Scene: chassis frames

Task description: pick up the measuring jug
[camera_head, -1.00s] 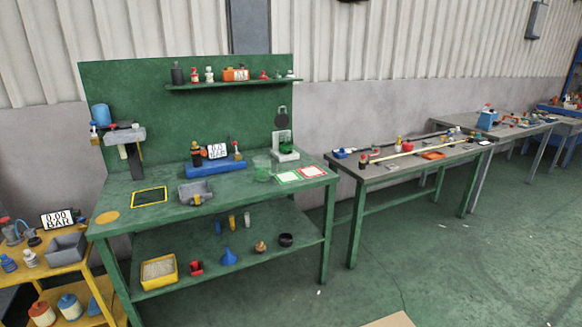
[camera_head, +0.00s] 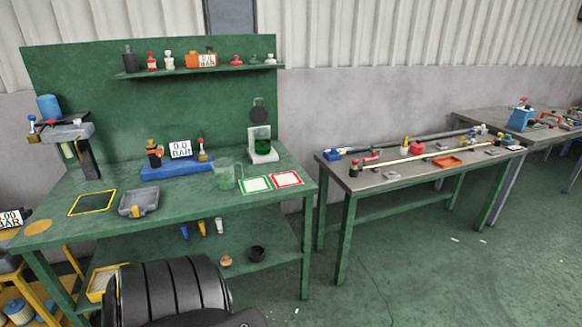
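The measuring jug (camera_head: 224,176) is a clear, see-through container with a handle on its right side. It stands upright on the green workbench (camera_head: 100,230), between the blue block and the green-framed card. Neither of my grippers shows in the view. A black ribbed part at the bottom, likely a link of one of my arms, covers some of the lower shelf.
Near the jug are a blue block (camera_head: 177,170) with fittings, a grey tray (camera_head: 138,203), a green-framed card (camera_head: 256,185), a red-framed card (camera_head: 287,179) and a white stand (camera_head: 262,152). A grey-topped table (camera_head: 400,173) stands to the right, with open floor before it.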

